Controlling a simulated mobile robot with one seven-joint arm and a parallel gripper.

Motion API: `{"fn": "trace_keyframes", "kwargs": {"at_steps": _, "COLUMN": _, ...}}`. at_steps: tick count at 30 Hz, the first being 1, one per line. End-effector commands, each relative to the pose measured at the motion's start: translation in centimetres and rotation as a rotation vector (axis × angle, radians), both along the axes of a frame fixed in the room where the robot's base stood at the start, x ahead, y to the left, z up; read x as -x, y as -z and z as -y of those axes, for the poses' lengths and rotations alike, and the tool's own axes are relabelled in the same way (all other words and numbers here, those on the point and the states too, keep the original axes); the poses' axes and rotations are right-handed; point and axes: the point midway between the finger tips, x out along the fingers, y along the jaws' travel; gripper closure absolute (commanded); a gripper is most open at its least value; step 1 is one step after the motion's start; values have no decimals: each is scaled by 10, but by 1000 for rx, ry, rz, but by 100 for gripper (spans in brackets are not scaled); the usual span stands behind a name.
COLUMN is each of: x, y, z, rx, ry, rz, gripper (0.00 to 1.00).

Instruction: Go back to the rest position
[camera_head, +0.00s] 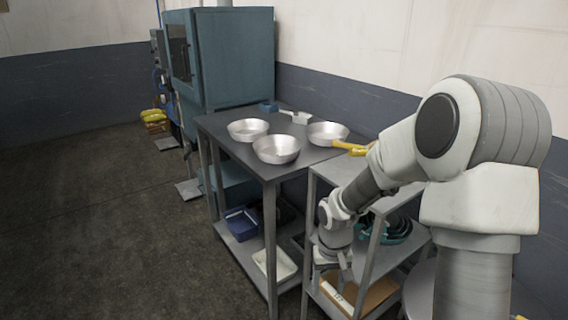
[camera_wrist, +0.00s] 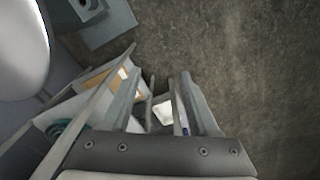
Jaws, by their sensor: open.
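My gripper (camera_head: 333,262) hangs low at the front of the small grey shelf table in the head view. In the wrist view my gripper (camera_wrist: 157,95) shows two fingers apart with nothing between them. Three silver pans stand on the larger grey table (camera_head: 230,147): a left pan (camera_head: 248,129), a front pan (camera_head: 276,149) and a right pan (camera_head: 327,132). The pans are away from my gripper. A yellow handle (camera_head: 352,148) shows beside the right pan.
The small shelf table (camera_head: 345,172) holds dark green items (camera_head: 396,230) and a cardboard box (camera_head: 372,296) below. A blue bin (camera_head: 243,224) and a white tray (camera_head: 275,264) sit on the larger table's lower shelf. A teal cabinet (camera_head: 237,60) stands behind. Floor at left is clear.

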Motion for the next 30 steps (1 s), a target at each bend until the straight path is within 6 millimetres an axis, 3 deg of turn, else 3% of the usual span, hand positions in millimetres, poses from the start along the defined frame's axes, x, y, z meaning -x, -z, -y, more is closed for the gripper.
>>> {"fn": "trace_keyframes", "kwargs": {"at_steps": 8, "x": 19, "y": -91, "z": 9, "rx": 74, "ry": -8, "rz": 90, "gripper": 39}}
{"fn": "trace_keyframes", "kwargs": {"at_steps": 18, "x": 71, "y": -202, "z": 13, "rx": 117, "ry": 3, "rz": 228, "gripper": 39}}
{"fn": "trace_keyframes", "kwargs": {"at_steps": 24, "x": 110, "y": -252, "z": 10, "rx": 102, "ry": 10, "rz": 314, "gripper": 39}}
{"fn": "trace_keyframes", "kwargs": {"at_steps": 30, "x": 149, "y": -291, "z": 5, "rx": 61, "ry": 10, "rz": 404, "gripper": 39}}
